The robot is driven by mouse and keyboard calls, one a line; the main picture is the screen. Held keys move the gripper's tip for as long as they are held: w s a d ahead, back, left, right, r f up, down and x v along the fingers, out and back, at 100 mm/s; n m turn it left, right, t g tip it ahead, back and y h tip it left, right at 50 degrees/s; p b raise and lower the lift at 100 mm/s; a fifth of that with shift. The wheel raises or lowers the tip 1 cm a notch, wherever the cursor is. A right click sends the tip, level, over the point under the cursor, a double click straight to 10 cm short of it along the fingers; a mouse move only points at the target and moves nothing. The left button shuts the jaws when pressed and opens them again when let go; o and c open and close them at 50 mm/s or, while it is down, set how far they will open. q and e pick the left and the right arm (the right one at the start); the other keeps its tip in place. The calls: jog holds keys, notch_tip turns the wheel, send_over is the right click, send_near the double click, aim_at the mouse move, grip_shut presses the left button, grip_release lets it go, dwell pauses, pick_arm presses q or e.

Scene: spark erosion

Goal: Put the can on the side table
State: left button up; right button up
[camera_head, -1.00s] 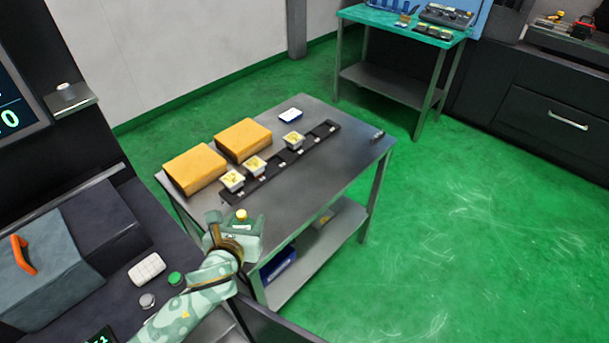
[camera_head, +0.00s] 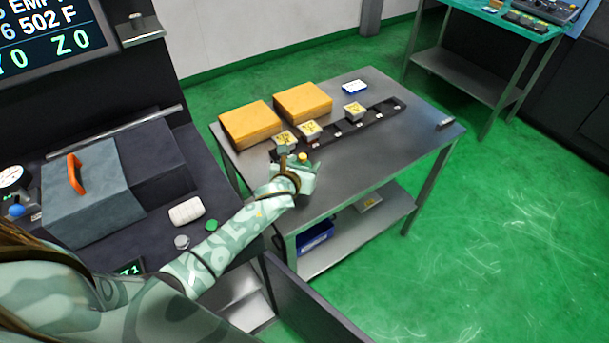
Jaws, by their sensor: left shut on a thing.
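My left gripper (camera_head: 299,166) is shut on the can, over the near left part of the grey metal side table (camera_head: 375,148). The can shows mainly as a yellow cap (camera_head: 303,156); the gripper hides most of its body. I cannot tell whether the can touches the tabletop. My right gripper is not in view.
Two orange-yellow boxes (camera_head: 303,101) stand at the table's back left. A black rail (camera_head: 378,119) with several small yellow-topped blocks runs across the table. A white-and-blue box (camera_head: 354,87) lies behind it. The table's front right is clear. A blue bin (camera_head: 315,238) sits on the lower shelf.

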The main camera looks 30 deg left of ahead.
pick_arm(q)
jog(key=f+b, duration=0.1)
jog(key=f, duration=0.1)
jog(key=f+b, duration=0.1)
jog(key=shift+w+f, duration=0.2)
jog(key=shift+f, duration=0.15)
jog(key=shift+r, duration=0.1)
jog(key=shift+a, duration=0.1)
jog(key=o, duration=1.1)
jog(key=shift+o, duration=0.2)
